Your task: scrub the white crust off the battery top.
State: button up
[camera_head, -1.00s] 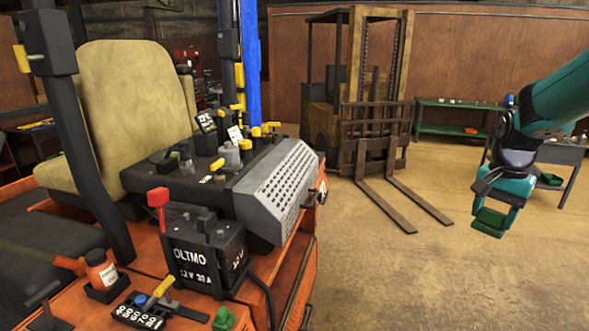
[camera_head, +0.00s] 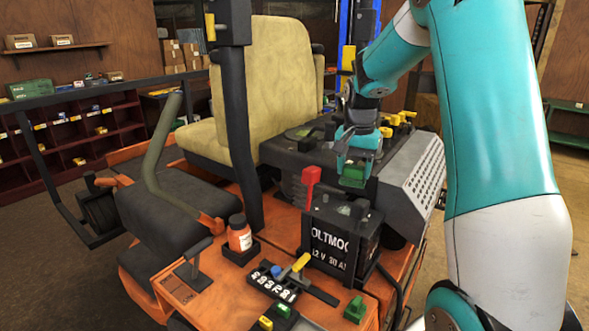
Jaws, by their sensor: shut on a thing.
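The battery (camera_head: 340,245) is a black box with white lettering on the orange deck of the machine. A red-topped piece (camera_head: 311,180) stands up at its left back corner. My gripper (camera_head: 356,160) is above the back of the battery top, shut on a green block-like tool (camera_head: 353,176). The tool looks apart from the battery top, with a small gap below it. A small greenish patch shows on the battery top; I cannot make out any white crust at this size.
An orange bottle (camera_head: 239,235) stands in a black holder left of the battery. A numbered black block (camera_head: 272,284) and a small green piece (camera_head: 355,309) are in front. The tan seat (camera_head: 265,80) and grey perforated cover (camera_head: 415,180) are behind. A dark post rises at left.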

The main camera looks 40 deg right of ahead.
jog(key=shift+w+a+f+n+b, duration=0.2)
jog(key=shift+w+f+n+b, duration=0.2)
jog(key=shift+n+b, duration=0.3)
jog(key=n+b, duration=0.1)
jog(key=n, duration=0.2)
jog(key=shift+f+b, duration=0.2)
jog(key=shift+b, duration=0.2)
jog(key=shift+a+n, duration=0.2)
jog(key=shift+n, duration=0.4)
jog(key=shift+w+a+f+n+b, duration=0.15)
jog(key=shift+a+n+b, duration=0.1)
jog(key=shift+n+b, duration=0.2)
notch_tip(320, 180, down, 5)
jog(key=b, duration=0.4)
jog(key=shift+f, duration=0.2)
jog(key=shift+f+b, duration=0.85)
jog(key=shift+f, duration=0.1)
jog(key=shift+d, duration=0.1)
